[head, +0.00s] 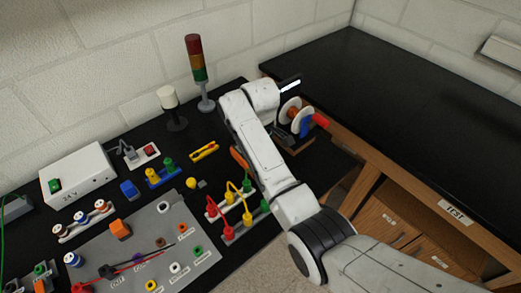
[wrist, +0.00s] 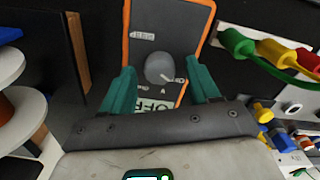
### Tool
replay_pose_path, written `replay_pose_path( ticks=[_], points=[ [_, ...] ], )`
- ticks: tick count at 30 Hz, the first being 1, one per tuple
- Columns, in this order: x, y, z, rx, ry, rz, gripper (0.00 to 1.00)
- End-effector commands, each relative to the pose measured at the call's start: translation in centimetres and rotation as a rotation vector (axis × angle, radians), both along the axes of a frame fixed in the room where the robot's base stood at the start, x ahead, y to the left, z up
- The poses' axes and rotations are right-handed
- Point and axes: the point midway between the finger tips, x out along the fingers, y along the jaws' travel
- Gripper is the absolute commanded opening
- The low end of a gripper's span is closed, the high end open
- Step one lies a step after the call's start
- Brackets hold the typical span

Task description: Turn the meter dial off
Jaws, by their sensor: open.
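The meter (wrist: 183,22) is a dark panel with an orange rim, in the upper middle of the wrist view. Its grey round dial (wrist: 160,66) is near the panel's centre. My gripper (wrist: 160,72) is open, with one teal finger on each side of the dial in the picture. I cannot tell whether the fingers touch it. In the head view only an orange edge of the meter (head: 239,158) shows; my arm hides the rest and the fingertips.
Red, yellow and green connectors (head: 232,212) stand on the black bench close to the meter. A spool rack (head: 295,118) stands right of my arm. A stack light (head: 198,70) and a white-topped post (head: 170,105) stand behind. The right-hand black benchtop (head: 420,100) is clear.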

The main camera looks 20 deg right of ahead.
Motion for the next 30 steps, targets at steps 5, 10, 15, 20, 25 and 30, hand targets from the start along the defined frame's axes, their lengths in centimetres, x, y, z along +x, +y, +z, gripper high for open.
replay_pose_path(
  ticks=[5, 10, 15, 20, 25, 30],
  points=[
    [0.1, 0.0, 1.1, 0.0, -0.004, 0.0, 0.61],
    [0.2, 0.0, 4.2, 0.001, -0.006, 0.0, 0.61],
    [0.1, 0.1, 8.7, 0.001, -0.003, 0.002, 0.61],
    [0.4, 0.0, 9.4, 0.001, -0.014, -0.002, 0.61],
    [0.4, -0.1, 10.3, -0.001, -0.015, -0.003, 0.61],
    [0.2, 0.0, 10.6, 0.0, -0.006, -0.002, 0.61]
  ],
)
